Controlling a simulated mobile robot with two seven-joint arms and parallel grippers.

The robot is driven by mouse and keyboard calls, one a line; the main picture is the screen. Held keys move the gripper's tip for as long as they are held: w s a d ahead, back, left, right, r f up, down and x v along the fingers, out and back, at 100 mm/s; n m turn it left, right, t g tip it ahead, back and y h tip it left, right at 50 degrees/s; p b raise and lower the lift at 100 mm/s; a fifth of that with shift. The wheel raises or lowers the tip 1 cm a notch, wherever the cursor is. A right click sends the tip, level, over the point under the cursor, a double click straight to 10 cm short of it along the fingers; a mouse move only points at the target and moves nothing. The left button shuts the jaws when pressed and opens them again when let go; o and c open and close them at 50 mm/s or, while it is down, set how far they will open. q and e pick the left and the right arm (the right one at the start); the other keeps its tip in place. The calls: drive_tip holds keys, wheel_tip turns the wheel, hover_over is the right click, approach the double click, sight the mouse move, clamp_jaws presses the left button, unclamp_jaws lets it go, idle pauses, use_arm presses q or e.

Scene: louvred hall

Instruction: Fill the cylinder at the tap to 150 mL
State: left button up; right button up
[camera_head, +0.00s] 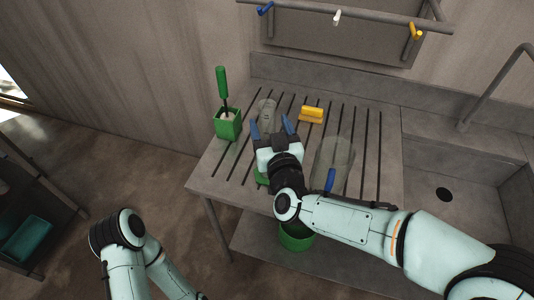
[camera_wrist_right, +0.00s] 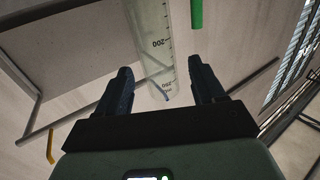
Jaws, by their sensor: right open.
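The clear graduated cylinder (camera_head: 266,113) is on the slotted drainboard, just beyond my right gripper (camera_head: 271,121). In the right wrist view the cylinder (camera_wrist_right: 155,45) shows printed marks, 200 among them, and lines up with the gap between the fingers. My right gripper (camera_wrist_right: 160,85) is open, and I see no finger closed on the cylinder. I see no water in it, but its clear wall makes this hard to tell. The curved tap pipe (camera_head: 497,84) rises at the right over the sink (camera_head: 470,206). My left arm shows at the lower left, its gripper out of view.
A green holder with a brush (camera_head: 228,124) stands left of the cylinder. A yellow block (camera_head: 311,115) lies to its right. A clear vessel (camera_head: 338,153) with a blue part is near my right forearm. Blue, white and yellow handles (camera_head: 416,31) sit on the wall pipe. A green bucket (camera_head: 297,238) is below.

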sight(267, 107)
drive_tip(key=shift+w+a+r, duration=0.15)
drive_tip(key=shift+w, duration=0.5)
drive_tip(key=p+x, duration=0.1)
drive_tip(key=x, duration=0.3)
drive_tip(key=shift+w+p, duration=0.15)
drive_tip(key=shift+p, duration=0.15)
use_arm(q)
drive_tip(key=shift+w+r, duration=0.25)
drive_tip(key=shift+r, duration=0.25)
drive_tip(key=shift+w+r, duration=0.2)
drive_tip(key=shift+r, duration=0.25)
use_arm(e)
drive_tip(key=shift+s, duration=0.2)
drive_tip(key=c, duration=0.3)
clamp_jaws()
